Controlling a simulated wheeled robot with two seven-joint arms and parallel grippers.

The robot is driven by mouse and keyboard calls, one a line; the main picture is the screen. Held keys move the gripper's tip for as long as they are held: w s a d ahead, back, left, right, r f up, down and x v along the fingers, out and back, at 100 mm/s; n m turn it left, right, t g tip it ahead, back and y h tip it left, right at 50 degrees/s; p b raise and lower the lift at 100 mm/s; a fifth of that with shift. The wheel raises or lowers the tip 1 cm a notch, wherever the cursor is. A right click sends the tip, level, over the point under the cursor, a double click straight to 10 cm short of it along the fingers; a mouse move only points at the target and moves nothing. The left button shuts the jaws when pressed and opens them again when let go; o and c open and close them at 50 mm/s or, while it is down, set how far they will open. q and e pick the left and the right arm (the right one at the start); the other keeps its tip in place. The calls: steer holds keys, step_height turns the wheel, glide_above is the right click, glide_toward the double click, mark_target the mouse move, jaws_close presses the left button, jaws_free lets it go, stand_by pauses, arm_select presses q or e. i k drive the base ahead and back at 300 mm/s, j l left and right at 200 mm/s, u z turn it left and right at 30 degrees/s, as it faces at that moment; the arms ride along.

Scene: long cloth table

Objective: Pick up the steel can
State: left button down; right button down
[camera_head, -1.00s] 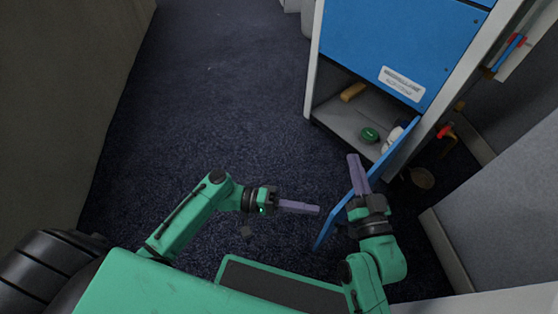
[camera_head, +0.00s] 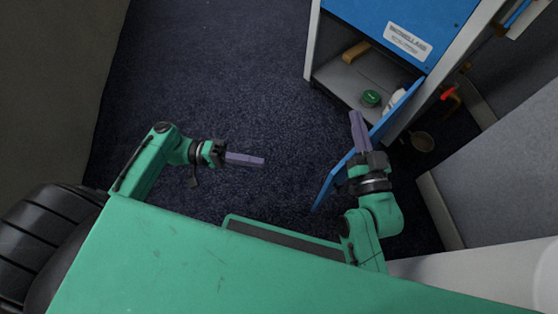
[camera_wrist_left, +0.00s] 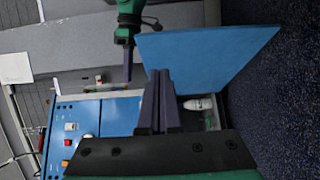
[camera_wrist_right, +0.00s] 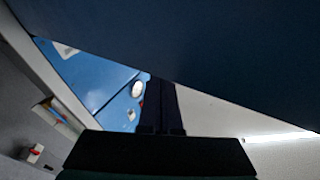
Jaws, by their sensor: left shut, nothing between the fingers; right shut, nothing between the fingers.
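No thing in view is clearly a steel can. A round green-topped object (camera_head: 370,97) sits on the floor of the open blue cabinet; I cannot tell whether it is a can. A white bottle (camera_head: 396,101) lies beside it, partly hidden by the open blue door (camera_head: 335,178); it also shows in the left wrist view (camera_wrist_left: 198,104). My right gripper (camera_head: 355,115) is shut and empty, close to the door's near side; I cannot tell whether it touches it. My left gripper (camera_head: 262,161) is shut and empty, over the carpet left of the door.
A yellow-brown block (camera_head: 355,51) lies deeper in the cabinet (camera_head: 309,45). The door stands open towards me. A grey wall (camera_head: 490,190) is close on the right. The dark carpet (camera_head: 220,80) at the left and middle is clear.

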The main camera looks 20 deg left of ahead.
mark_target(411, 146)
steer(key=k, duration=1)
